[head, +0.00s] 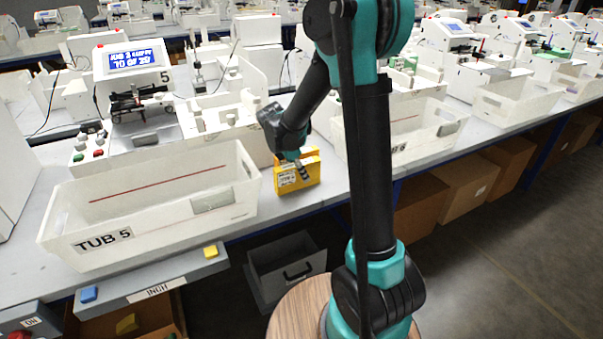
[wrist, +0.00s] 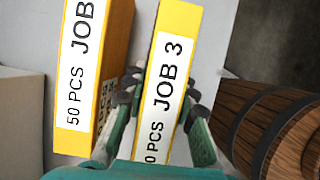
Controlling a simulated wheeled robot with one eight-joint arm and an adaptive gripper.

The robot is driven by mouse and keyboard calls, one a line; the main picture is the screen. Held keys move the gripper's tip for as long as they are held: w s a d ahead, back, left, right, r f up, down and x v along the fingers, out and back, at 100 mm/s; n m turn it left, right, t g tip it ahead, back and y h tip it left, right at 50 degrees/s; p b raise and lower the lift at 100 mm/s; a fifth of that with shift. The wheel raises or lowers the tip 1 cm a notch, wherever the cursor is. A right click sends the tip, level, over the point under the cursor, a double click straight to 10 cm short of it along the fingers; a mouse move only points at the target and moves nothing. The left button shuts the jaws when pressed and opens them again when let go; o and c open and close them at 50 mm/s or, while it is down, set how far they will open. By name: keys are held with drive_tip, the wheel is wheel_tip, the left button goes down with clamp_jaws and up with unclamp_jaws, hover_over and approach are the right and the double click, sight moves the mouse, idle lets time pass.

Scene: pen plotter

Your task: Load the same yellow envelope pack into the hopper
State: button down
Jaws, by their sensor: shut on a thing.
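A yellow envelope pack (wrist: 182,50) with a white "JOB 3" label stands between my gripper's two fingers (wrist: 162,88) in the wrist view. My gripper is shut on it. A second yellow pack (wrist: 112,70) with a "50 PCS JOB" label stands to its left, a narrow gap apart. In the head view the yellow packs (head: 299,182) are on the bench to the right of TUB 5, with my gripper (head: 297,167) over them. A white machine marked 5 (head: 150,75) with a lit blue screen stands behind the tub. I cannot tell which of its parts is the hopper.
The long white tub marked TUB 5 (head: 150,205) stands in front of the machine. Another white tub (head: 405,125) is just right of the packs. A grey bin (head: 287,268) is below the bench edge. Cardboard boxes (head: 465,188) sit under the bench at right.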

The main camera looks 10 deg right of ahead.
drive_tip(key=c, duration=1.2)
unclamp_jaws()
